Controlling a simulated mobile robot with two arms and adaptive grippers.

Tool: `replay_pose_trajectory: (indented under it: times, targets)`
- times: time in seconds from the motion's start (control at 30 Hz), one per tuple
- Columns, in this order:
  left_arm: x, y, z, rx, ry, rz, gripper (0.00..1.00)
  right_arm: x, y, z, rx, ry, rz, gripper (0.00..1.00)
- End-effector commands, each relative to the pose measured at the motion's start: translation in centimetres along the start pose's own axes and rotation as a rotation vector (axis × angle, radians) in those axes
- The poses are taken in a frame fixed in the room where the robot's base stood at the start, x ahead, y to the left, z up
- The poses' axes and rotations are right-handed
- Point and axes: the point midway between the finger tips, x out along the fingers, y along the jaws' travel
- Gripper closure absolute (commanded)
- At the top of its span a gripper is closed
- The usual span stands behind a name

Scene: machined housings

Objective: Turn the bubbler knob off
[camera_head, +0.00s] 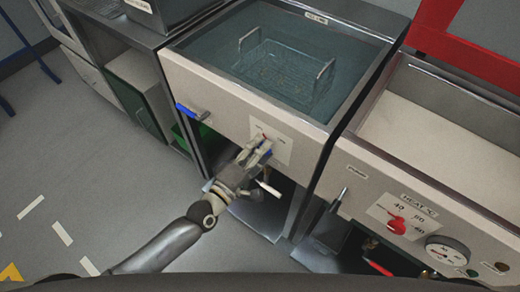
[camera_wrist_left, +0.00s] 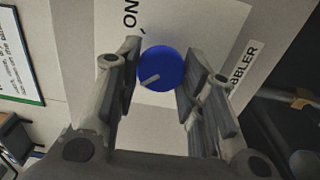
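The bubbler knob (camera_wrist_left: 163,68) is a round blue knob with a pale pointer line. The pointer line slants toward the lower left. My left gripper (camera_wrist_left: 160,75) is open, with one finger on each side of the knob; whether the fingers touch it I cannot tell. In the head view my left gripper (camera_head: 262,148) is at the label plate (camera_head: 271,143) on the front of the middle tank and mostly hides the knob. My right gripper is not in view.
The tank (camera_head: 240,55) holds bluish liquid and a wire basket (camera_head: 285,75). A blue-handled lever (camera_head: 192,112) is on the front panel to the left. To the right, a tank front carries a red heat knob (camera_head: 396,225) and a gauge (camera_head: 447,250). Open floor lies at left.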

Motion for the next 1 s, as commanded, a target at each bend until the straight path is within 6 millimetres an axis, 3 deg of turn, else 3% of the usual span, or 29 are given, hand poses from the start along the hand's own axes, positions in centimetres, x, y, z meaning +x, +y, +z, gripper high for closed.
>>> replay_pose_trajectory:
  times: [0.03, 0.17, 0.57, 1.0]
  targets:
    - [0.0, -0.1, -0.1, -0.001, 0.001, -0.002, 0.59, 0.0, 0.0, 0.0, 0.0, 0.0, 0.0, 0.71]
    - [0.0, -0.1, -0.1, 0.0, 0.001, -0.002, 0.43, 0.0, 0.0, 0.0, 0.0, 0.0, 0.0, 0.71]
    - [-0.6, -0.1, 0.0, 0.001, 0.0, -0.001, 0.43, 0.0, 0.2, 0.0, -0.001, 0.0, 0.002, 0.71]
    - [-9.1, -0.2, 0.0, 0.002, -0.001, -0.005, 0.43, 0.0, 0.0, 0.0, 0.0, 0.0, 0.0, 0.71]
